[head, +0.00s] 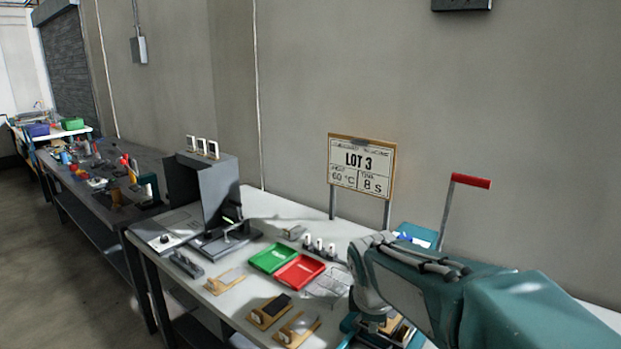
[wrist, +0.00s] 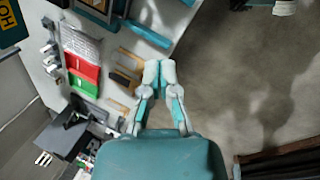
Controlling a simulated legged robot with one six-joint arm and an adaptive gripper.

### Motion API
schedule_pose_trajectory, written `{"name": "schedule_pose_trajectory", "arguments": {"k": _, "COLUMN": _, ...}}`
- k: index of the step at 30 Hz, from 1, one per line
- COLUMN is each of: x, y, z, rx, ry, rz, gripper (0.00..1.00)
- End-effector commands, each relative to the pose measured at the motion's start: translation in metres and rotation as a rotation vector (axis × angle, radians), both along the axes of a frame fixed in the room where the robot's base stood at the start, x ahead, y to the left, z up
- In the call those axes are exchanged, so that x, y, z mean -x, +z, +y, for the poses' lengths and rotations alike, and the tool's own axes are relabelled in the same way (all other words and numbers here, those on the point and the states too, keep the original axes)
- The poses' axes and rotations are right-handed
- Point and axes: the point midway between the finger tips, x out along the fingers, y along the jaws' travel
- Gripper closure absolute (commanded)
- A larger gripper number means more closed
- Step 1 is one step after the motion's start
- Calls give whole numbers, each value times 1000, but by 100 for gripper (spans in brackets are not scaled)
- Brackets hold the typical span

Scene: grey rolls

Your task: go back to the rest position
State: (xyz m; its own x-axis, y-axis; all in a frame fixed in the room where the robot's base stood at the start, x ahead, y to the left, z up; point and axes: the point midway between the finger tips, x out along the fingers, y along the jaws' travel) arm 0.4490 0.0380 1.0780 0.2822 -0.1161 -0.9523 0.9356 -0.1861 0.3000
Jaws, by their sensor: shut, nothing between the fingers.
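My gripper (wrist: 159,75) shows in the wrist view, with its pale fingertips together and nothing between them. It hangs above the front edge of the white table (wrist: 113,40), with floor to its right in that view. In the head view my teal and grey arm reaches in from the right over the table (head: 262,210). The gripper's fingers cannot be clearly made out there.
A green tray (head: 273,258) and a red tray (head: 300,271) lie mid-table. Wooden fixtures (head: 268,311) lie near the front edge. A grey box-like machine (head: 218,190) stands left. A LOT 3 sign (head: 361,166) and a red-handled lever (head: 470,181) stand behind my arm.

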Motion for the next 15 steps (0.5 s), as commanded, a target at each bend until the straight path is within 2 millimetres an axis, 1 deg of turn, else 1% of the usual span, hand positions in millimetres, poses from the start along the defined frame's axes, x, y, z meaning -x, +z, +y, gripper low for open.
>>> {"name": "schedule_pose_trajectory", "arguments": {"k": 1, "x": 16, "y": 10, "z": -6, "rx": -38, "ry": -88, "rz": -29, "gripper": 100}}
{"name": "schedule_pose_trajectory", "arguments": {"k": 6, "x": 66, "y": 29, "z": -20, "rx": -174, "ry": -394, "rz": -101, "gripper": 100}}
{"name": "schedule_pose_trajectory", "arguments": {"k": 10, "x": 104, "y": 36, "z": -28, "rx": -285, "ry": -626, "rz": -151, "gripper": 100}}
{"name": "schedule_pose_trajectory", "arguments": {"k": 15, "x": 152, "y": 37, "z": -35, "rx": -436, "ry": -920, "rz": -207, "gripper": 100}}
